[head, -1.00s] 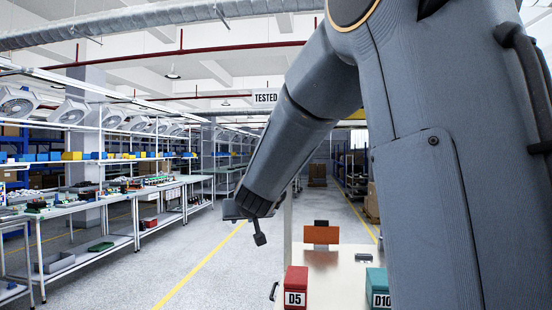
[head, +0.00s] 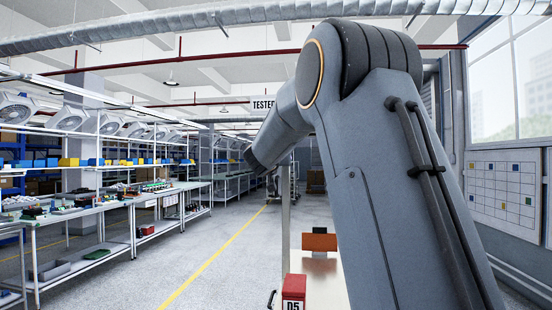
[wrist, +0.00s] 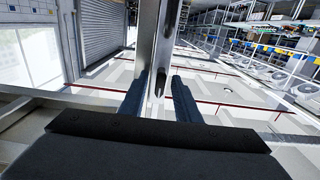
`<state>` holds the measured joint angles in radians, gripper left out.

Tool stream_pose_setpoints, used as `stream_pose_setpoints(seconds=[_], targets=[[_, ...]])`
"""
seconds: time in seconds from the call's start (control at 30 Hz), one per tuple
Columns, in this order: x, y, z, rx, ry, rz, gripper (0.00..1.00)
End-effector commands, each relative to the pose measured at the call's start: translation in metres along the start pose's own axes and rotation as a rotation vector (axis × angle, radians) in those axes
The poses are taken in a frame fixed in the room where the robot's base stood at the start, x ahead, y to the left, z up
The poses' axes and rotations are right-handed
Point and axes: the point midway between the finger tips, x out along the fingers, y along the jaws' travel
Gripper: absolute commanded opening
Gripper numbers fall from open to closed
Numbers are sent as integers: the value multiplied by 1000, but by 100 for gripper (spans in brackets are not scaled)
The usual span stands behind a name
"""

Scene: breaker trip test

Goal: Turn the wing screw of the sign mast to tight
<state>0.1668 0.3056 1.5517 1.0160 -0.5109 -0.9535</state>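The sign mast is a thin grey post (head: 286,225) in the head view, with a white TESTED sign (head: 262,106) above it, partly covered by my arm. In the wrist view the metal post (wrist: 146,45) runs up from between my fingers. A small dark pointed piece (wrist: 160,82), which looks like the wing screw seen edge-on, lies between the fingers. My gripper (wrist: 160,98) is open around it, with a visible gap on each side. I cannot tell how far the screw is turned.
Long workbenches (head: 110,210) with shelves line the left. The grey aisle floor (head: 190,245) with a yellow line is clear.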

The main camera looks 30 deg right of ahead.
Motion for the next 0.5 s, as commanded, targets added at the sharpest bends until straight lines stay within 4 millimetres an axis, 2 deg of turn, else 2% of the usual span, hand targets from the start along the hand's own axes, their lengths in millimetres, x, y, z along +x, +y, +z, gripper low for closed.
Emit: stream_pose_setpoints(seconds=[0.1,0.37,0.5], targets=[[6,0,0,0,0,0,30],[7,0,0,0,0,-1,30],[7,0,0,0,0,-1,9]])
